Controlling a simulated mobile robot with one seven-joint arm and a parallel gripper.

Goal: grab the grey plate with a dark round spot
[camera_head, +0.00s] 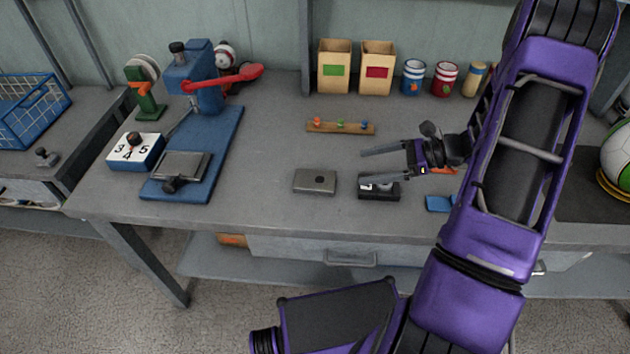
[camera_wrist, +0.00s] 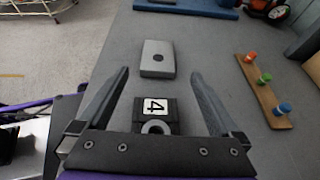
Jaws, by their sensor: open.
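The grey plate (camera_head: 315,181) lies flat on the workbench, left of my gripper in the head view. In the wrist view the plate (camera_wrist: 157,59) shows a dark round spot at its middle and sits ahead of the fingertips. My gripper (camera_head: 371,165) is open and empty, pointing left above the bench. In the wrist view my gripper's fingers (camera_wrist: 160,78) are spread wide, apart from the plate. A small black block (camera_head: 379,187) lies just right of the plate; it also shows between the fingers as a black block marked 4 (camera_wrist: 155,110).
A blue press (camera_head: 205,85) with a red lever stands at left on a blue base. A wooden strip with coloured pegs (camera_head: 340,128) lies behind the plate. Cardboard boxes (camera_head: 335,66) and cans (camera_head: 445,79) stand at the back.

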